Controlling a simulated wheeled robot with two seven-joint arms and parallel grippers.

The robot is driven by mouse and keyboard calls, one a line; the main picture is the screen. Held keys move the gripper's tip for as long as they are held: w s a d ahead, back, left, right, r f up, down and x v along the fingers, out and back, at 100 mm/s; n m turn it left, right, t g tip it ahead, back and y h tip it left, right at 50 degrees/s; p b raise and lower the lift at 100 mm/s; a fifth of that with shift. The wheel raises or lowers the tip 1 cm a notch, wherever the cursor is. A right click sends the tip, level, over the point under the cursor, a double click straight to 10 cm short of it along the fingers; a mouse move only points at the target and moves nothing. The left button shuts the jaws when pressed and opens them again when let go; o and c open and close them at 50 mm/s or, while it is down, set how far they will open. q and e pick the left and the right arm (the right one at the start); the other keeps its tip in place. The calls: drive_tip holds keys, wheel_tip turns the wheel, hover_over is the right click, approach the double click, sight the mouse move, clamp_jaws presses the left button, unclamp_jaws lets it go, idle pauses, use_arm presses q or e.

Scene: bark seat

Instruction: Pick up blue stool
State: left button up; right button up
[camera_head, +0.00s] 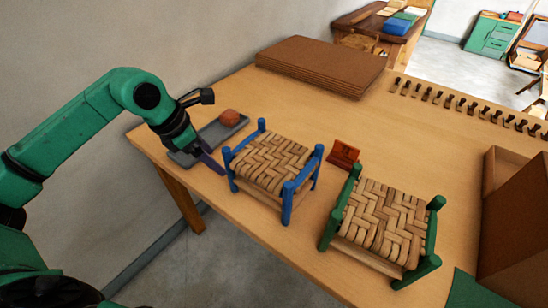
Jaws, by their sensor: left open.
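The blue stool (287,203) stands upright on the wooden table, with blue posts and a woven bark seat. My left gripper (208,128) is just left of the stool, above the grey tray, open with nothing between its fingers. A gap seems to lie between it and the stool's nearest blue post. A green stool (385,222) with a similar woven seat stands to the right of the blue one. My right gripper does not show.
A grey tray (236,134) with a reddish-brown ball (229,118) lies behind the gripper. Stacked brown sheets (320,66) lie at the back, a row of pegs (465,104) at right, a brown box (515,225) at far right.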

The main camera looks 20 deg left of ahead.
sight(226, 166)
use_arm(q)
drive_tip(key=p+x, duration=0.1)
drive_tip(key=x, duration=0.2)
drive_tip(key=p+x, duration=0.1)
drive_tip(key=x, duration=0.2)
drive_tip(key=p+x, duration=0.1)
drive_tip(key=x, duration=0.2)
drive_tip(key=shift+w+r, duration=0.1)
drive_tip(key=shift+w, duration=0.25)
drive_tip(key=shift+f, duration=0.25)
drive_tip(key=shift+c, duration=0.9)
clamp_jaws()
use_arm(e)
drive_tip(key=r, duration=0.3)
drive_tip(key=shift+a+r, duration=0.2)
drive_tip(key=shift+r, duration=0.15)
use_arm(q)
drive_tip(key=shift+w+r, duration=0.1)
